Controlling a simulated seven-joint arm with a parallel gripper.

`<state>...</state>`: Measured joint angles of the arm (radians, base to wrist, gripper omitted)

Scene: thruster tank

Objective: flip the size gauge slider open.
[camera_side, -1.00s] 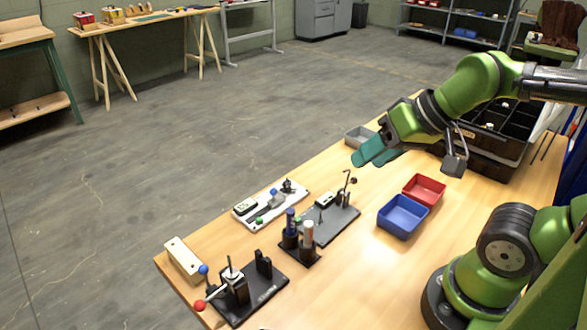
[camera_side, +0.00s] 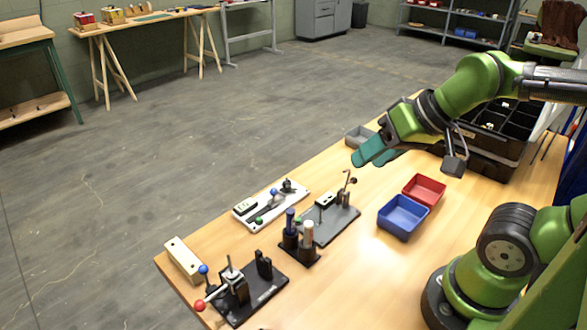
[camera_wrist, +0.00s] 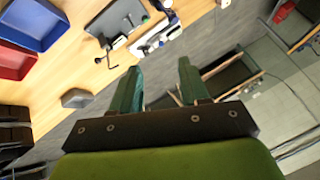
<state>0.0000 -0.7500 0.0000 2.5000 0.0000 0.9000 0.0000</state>
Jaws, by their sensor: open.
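My gripper (camera_side: 374,153) has teal fingers and hangs high above the far part of the wooden table, empty and open. In the wrist view its two fingers (camera_wrist: 160,80) stand well apart with nothing between them. No part is clearly labelled as the size gauge slider, so I cannot tell which fixture bears it. A white board (camera_side: 262,217) carries a blue knob, a green knob and small dark parts. A grey plate (camera_side: 336,226) beside it carries a dark block and an upright bent rod. Both lie apart from my gripper, and show near the top of the wrist view.
A blue bin (camera_side: 402,217) and a red bin (camera_side: 424,190) stand right of the fixtures. A grey tray (camera_side: 358,137) is near the far edge. A black base (camera_side: 262,297) with red- and blue-balled levers is at the front, near a pale wooden block (camera_side: 184,259).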

